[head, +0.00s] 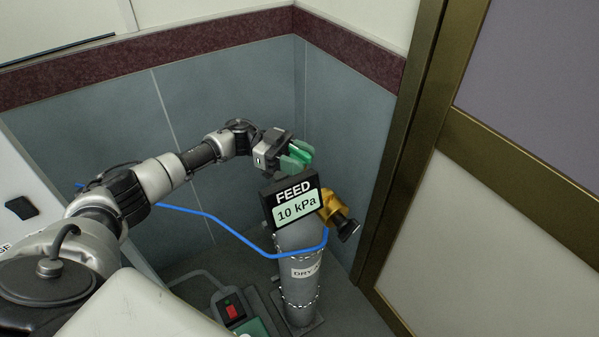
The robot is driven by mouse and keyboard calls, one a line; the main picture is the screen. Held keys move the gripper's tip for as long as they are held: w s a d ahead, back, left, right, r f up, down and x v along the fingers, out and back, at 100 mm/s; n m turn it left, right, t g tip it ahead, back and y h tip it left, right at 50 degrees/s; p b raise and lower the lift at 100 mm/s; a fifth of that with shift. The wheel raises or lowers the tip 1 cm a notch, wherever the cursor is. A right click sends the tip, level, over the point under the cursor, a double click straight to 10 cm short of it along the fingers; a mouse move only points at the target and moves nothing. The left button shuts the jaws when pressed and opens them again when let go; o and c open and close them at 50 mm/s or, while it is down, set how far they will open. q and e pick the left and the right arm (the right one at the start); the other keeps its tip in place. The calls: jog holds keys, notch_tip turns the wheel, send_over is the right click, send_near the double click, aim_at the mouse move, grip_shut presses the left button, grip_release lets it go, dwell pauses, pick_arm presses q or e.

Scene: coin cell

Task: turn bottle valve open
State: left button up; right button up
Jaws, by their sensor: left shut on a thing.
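The grey gas bottle (297,268) stands upright in the corner, with a label starting "DRY" on its side. A black sign (292,201) reading "FEED 10 kPa" sits at its top. A brass fitting (330,206) with a black knob (346,227) sticks out to the right of the sign. My left gripper (290,154) is above and behind the sign, shut on a green valve handle (298,155). The valve stem below the handle is mostly hidden by the gripper and the sign. My right gripper is not in view.
A blue hose (230,230) runs from the bottle's upper part to the left. A box with a red switch (231,311) is on the floor left of the bottle. Walls close in behind, and a brass-framed door (400,160) stands at the right.

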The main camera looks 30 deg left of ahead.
aim_at(293, 154)
pick_arm(q)
jog(key=m+g+b, duration=0.2)
jog(key=g+b, duration=0.1)
jog(key=shift+f+g, duration=0.15)
jog(key=shift+g, duration=0.25)
jog(key=shift+m+g+y+b, duration=0.3)
jog(key=shift+m+g+b, duration=0.2)
jog(key=shift+m+g, duration=0.1)
jog(key=shift+r, duration=0.2)
jog(key=o, duration=0.9)
jog(key=shift+b+v, duration=1.55)
jog(key=shift+v, duration=2.2)
